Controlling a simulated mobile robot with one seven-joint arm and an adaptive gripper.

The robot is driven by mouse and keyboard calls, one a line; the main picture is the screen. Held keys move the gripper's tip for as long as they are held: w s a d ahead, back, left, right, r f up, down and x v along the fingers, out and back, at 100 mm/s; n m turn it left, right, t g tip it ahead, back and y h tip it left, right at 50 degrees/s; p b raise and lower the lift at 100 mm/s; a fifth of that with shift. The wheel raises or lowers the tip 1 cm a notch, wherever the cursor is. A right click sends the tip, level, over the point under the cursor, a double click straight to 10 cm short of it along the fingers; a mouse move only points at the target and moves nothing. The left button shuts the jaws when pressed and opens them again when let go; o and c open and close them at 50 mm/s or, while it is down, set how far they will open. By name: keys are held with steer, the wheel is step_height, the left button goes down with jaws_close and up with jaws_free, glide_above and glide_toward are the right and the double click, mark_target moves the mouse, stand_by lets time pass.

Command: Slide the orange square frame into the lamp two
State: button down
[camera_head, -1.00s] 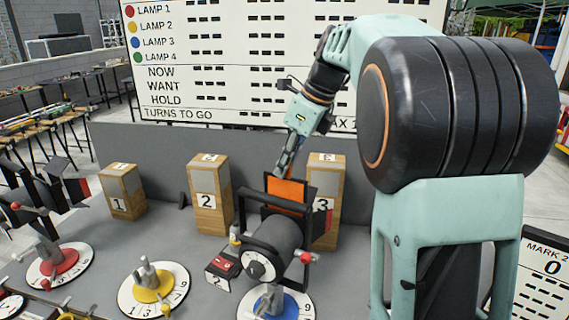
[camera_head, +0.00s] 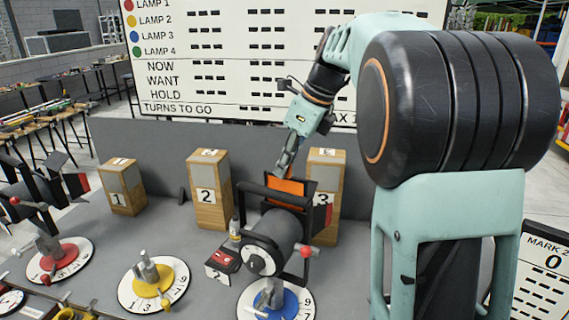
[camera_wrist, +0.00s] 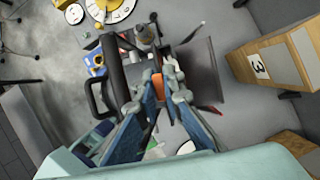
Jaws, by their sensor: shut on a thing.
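The orange square frame (camera_head: 287,187) is upright behind the black lamp (camera_head: 283,232) in the head view, partly hidden by a black bar of the lamp. My gripper (camera_head: 280,172) is shut on the frame's upper part from above. In the wrist view a small patch of orange frame (camera_wrist: 157,84) shows between the fingers of my gripper (camera_wrist: 156,92), right beside the lamp's black body (camera_wrist: 115,75). The lamp is near a small plate marked 2 (camera_head: 218,274). Whether the frame sits in the lamp's slot is hidden.
Wooden blocks marked 1 (camera_head: 122,190), 2 (camera_head: 209,195) and 3 (camera_head: 325,195) stand along the back panel. Red (camera_head: 60,257), yellow (camera_head: 153,285) and blue (camera_head: 275,300) dials line the front. Another black lamp (camera_head: 40,190) is at the left.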

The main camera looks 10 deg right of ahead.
mark_target(285, 190)
steer(key=shift+f+b, duration=0.5)
steer(key=shift+f, duration=0.95)
steer(key=shift+f+b, duration=0.85)
steer(key=shift+f, duration=0.5)
steer(key=shift+f+b, duration=0.6)
steer(key=shift+f, duration=0.6)
steer(key=c, duration=2)
jaws_free()
steer(key=shift+o, duration=0.5)
steer(key=shift+o, duration=1.2)
